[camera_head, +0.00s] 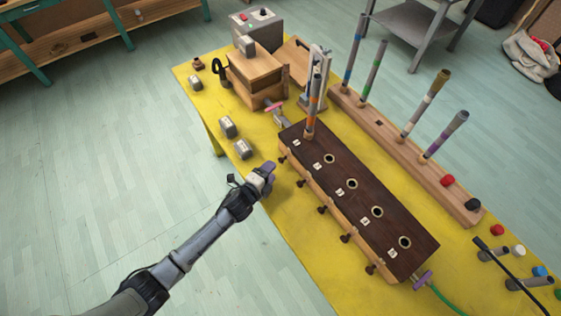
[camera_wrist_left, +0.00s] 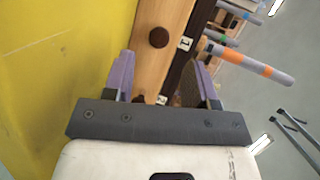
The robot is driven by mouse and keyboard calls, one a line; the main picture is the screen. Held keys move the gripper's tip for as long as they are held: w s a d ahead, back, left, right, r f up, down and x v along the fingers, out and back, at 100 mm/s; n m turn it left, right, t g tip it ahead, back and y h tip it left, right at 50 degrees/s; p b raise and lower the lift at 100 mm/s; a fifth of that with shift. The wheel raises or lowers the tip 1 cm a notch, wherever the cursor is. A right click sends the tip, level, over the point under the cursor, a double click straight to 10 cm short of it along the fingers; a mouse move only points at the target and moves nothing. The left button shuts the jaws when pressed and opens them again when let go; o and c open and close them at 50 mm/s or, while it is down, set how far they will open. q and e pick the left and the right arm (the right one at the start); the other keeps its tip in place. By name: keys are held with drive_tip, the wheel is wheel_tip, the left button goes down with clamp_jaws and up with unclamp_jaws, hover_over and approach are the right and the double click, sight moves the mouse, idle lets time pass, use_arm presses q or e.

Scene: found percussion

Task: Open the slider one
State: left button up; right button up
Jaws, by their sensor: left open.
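The wooden box (camera_head: 366,194) with a dark top and numbered holes stands on the yellow table. Dark slider knobs stick out along its left side. Slider one's knob (camera_head: 282,158) is at the far end, beside the label 1; it is the round brown knob (camera_wrist_left: 158,37) in the left wrist view, next to the label 1 (camera_wrist_left: 184,43). My left gripper (camera_head: 269,168) is just left of the box near this knob. Its purple fingers (camera_wrist_left: 160,78) are open and empty, with the knob ahead between them and not touched. My right gripper is not in view.
A grey pipe with orange bands (camera_head: 312,112) stands at the box's far end. A wooden rack (camera_head: 390,138) with upright pipes is to the right. Grey blocks (camera_head: 243,149) lie left of the box. A wooden case (camera_head: 254,75) is at the back.

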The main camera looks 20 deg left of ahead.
sight(280, 161)
use_arm(q)
drive_tip(key=shift+b+x, duration=0.65)
drive_tip(key=shift+x, duration=2.75)
drive_tip(key=shift+s, duration=0.1)
clamp_jaws()
